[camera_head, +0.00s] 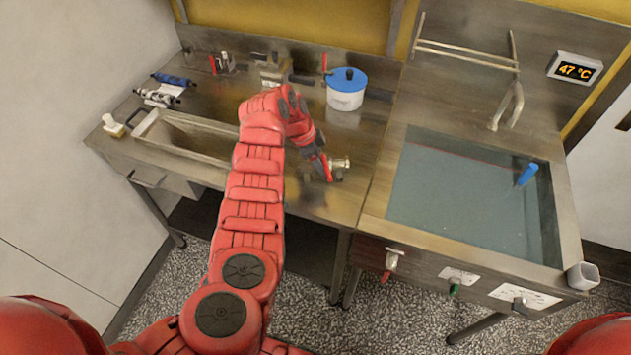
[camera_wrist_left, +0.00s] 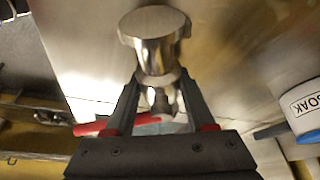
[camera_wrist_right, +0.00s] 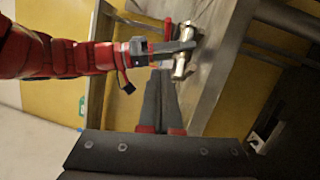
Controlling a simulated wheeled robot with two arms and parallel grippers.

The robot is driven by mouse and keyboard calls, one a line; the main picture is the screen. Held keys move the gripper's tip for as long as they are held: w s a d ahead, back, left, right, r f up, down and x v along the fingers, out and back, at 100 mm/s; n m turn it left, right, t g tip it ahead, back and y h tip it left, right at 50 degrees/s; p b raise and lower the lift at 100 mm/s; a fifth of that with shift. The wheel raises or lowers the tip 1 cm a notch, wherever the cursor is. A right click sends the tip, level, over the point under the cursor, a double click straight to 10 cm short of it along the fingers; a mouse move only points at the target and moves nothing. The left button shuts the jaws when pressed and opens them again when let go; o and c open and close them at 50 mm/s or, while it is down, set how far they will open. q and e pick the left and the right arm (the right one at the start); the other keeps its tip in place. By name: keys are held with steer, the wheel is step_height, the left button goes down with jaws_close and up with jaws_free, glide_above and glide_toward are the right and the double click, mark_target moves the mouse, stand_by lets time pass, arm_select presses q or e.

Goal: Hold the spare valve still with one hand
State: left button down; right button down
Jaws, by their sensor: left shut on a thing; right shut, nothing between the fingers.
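The spare valve (camera_head: 341,162) is a shiny metal fitting with a flanged end, at the bench's right part in the head view. My left gripper (camera_head: 329,169) is shut on it. In the left wrist view the valve (camera_wrist_left: 157,50) sticks out beyond the two dark fingers (camera_wrist_left: 158,88), its wide end away from them. In the right wrist view the valve (camera_wrist_right: 183,55) lies across the left gripper's fingers. My right gripper (camera_wrist_right: 161,75) is shut and empty, its tips pointing toward the valve; I cannot tell whether they touch. I cannot make it out in the head view.
A blue-lidded white pot (camera_head: 346,97) stands behind the valve. A long open trough (camera_head: 150,145) is at the bench's left. To the right is a liquid-filled tank (camera_head: 440,190) with a blue-handled item (camera_head: 527,174). A display (camera_head: 575,70) reads 47 °C. Bare bench lies around the valve.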

steer(key=shift+s+a+f, duration=0.2)
steer(key=shift+s+f, duration=0.45)
glide_toward(326, 167)
steer(key=w, duration=0.1)
steer(key=w+a, duration=0.1)
steer(key=w, duration=0.1)
steer(key=shift+a+f, duration=0.15)
steer(key=shift+f, duration=0.2)
steer(key=d, duration=0.1)
steer(key=w+d, duration=0.1)
steer(key=shift+d+r, duration=0.2)
steer(key=shift+d, duration=0.15)
steer(key=shift+w+d+r, duration=0.2)
steer(key=shift+d, duration=0.35)
steer(key=shift+d, duration=0.2)
